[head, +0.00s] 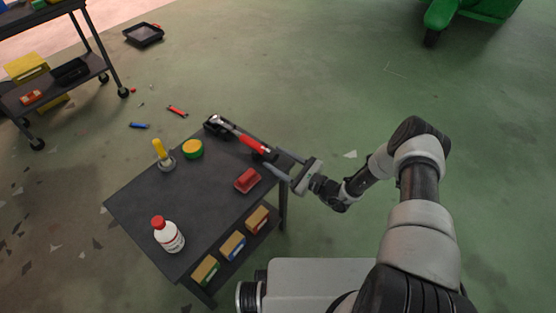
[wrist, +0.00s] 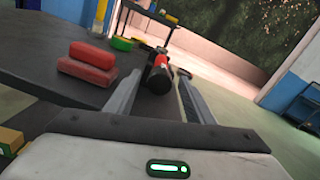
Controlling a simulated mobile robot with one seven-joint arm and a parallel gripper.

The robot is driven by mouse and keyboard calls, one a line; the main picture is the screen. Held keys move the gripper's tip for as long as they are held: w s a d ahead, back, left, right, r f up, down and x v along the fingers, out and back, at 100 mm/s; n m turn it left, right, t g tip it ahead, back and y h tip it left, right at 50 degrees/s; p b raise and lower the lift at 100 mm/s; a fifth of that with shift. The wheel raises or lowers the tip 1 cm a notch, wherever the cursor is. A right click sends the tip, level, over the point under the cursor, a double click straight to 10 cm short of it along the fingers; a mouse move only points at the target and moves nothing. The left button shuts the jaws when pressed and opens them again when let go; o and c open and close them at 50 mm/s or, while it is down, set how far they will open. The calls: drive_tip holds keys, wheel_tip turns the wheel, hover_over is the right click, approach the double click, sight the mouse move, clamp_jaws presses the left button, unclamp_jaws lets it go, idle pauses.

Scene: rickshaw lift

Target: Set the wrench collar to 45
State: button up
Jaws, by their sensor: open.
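The wrench (head: 246,139) lies along the far right edge of the dark cart top, with a silver shaft, a red grip and a black near end. In the wrist view the wrench (wrist: 159,63) points almost straight at me, its round black end lying between my finger lines. The collar cannot be told apart clearly, and no scale marks are readable. My gripper (head: 277,162) is open at the cart's right corner, just off the wrench's black end. Its two fingers (wrist: 158,88) are spread on either side of that end. I cannot tell whether either finger touches it.
A red block-like object (head: 247,180) lies close to my gripper's left.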

drive_tip(key=shift+c, duration=0.3)
drive_tip(key=c, duration=1)
drive_tip(key=shift+n, duration=0.3)
drive_tip(key=n, duration=0.5)
drive_tip(key=n+p, duration=0.2)
drive_tip(key=n, duration=0.3)
drive_tip(key=shift+s+n, duration=0.1)
drive_tip(key=shift+n, duration=0.3)
drive_tip(key=o, duration=1.1)
drive_tip(key=shift+f, duration=0.1)
drive_tip(key=shift+c, duration=0.2)
